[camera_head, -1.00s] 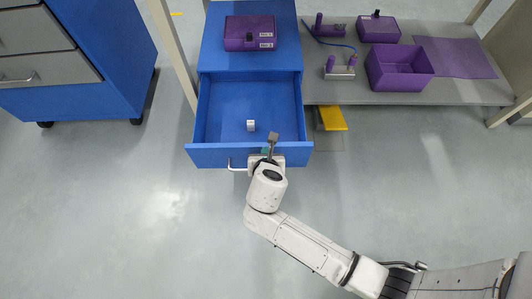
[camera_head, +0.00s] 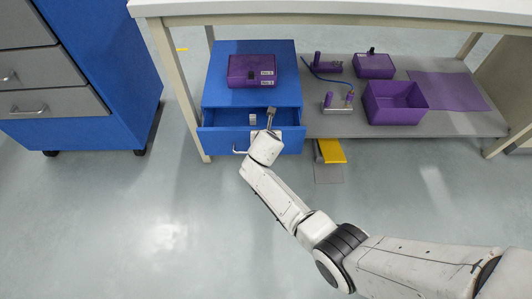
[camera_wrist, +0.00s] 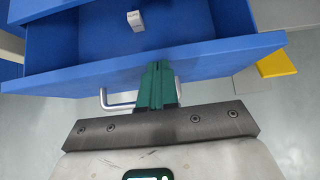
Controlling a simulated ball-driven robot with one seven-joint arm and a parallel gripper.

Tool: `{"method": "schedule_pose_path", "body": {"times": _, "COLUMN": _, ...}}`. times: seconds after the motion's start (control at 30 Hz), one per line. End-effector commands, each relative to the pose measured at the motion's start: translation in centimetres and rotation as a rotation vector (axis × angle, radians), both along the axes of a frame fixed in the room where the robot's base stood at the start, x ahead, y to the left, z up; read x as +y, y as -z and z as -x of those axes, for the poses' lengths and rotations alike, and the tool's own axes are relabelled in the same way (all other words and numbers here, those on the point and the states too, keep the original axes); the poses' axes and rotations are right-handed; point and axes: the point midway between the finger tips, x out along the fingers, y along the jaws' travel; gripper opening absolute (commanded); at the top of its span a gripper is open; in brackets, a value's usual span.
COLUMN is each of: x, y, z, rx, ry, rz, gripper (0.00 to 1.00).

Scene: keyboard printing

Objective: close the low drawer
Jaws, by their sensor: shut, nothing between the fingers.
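The low blue drawer (camera_head: 218,141) is part of the blue cabinet under the workbench. It stands partly open, with a white handle (camera_head: 239,151) on its front. A small white block (camera_head: 253,119) lies inside, near the back; it also shows in the wrist view (camera_wrist: 135,20). My gripper (camera_head: 271,113) is over the drawer's front edge in the head view.
A purple box (camera_head: 250,71) stands on the cabinet top. A grey shelf (camera_head: 440,122) to the right holds a purple bin (camera_head: 395,104) and other purple parts. A table leg (camera_head: 180,88) stands close left of the drawer. The floor in front is clear.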

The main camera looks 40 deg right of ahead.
Motion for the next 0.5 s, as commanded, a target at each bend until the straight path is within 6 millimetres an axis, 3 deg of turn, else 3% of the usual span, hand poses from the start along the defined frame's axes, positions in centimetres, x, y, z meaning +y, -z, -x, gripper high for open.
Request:
{"method": "schedule_pose_path", "body": {"times": 0.2, "x": -3.2, "y": 0.5, "z": -4.3, "rx": 0.0, "ry": 0.004, "rz": 0.0, "gripper": 0.0}}
{"method": "schedule_pose_path", "body": {"times": 0.5, "x": -5.6, "y": 0.4, "z": -7.7, "rx": 0.003, "ry": 0.001, "rz": 0.001, "gripper": 0.0}}
